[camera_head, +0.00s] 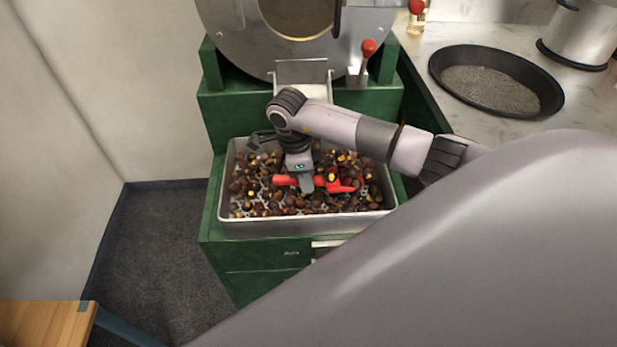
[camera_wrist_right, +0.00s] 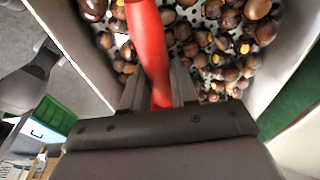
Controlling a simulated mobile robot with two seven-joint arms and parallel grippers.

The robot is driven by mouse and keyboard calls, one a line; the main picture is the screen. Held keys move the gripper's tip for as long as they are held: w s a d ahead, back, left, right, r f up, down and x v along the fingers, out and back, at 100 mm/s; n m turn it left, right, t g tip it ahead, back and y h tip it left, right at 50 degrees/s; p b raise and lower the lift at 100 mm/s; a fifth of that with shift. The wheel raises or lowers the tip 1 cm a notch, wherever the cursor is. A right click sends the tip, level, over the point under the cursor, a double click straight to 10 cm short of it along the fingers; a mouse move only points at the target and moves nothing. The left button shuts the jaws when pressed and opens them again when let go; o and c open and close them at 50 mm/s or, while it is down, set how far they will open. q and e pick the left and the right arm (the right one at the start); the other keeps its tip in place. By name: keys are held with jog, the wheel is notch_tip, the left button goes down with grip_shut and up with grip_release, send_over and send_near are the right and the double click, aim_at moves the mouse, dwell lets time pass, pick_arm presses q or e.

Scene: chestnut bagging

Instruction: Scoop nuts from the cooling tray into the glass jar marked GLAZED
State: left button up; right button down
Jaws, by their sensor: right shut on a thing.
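The cooling tray (camera_head: 307,226) is a metal pan of brown nuts (camera_head: 252,186) on a green stand. The nuts also show in the right wrist view (camera_wrist_right: 210,45). My right gripper (camera_head: 304,184) reaches down into the tray and is shut on the red handle of a scoop (camera_head: 288,180). In the right wrist view the red handle (camera_wrist_right: 150,48) runs up between the two fingers. The scoop's far end lies among the nuts, and I cannot tell how full it is. The GLAZED jar is not in view.
A metal roaster drum (camera_head: 235,40) with a red-knobbed lever (camera_head: 368,48) stands behind the tray. A black pan (camera_head: 497,80) and a steel pot (camera_head: 583,32) sit on the marble counter at right. A wooden tabletop (camera_head: 45,322) is at lower left, with open floor between.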

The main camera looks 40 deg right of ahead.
jog(key=shift+w+a+r+p, duration=0.15)
jog(key=shift+a+r+p, duration=0.15)
jog(key=shift+r, duration=0.4)
jog(key=shift+w+a+r+p, duration=0.2)
jog(key=shift+a+r+p, duration=0.05)
jog(key=shift+r, duration=0.45)
jog(key=shift+w+a+r+p, duration=0.15)
jog(key=shift+a+r+p, duration=0.15)
jog(key=shift+r, duration=0.4)
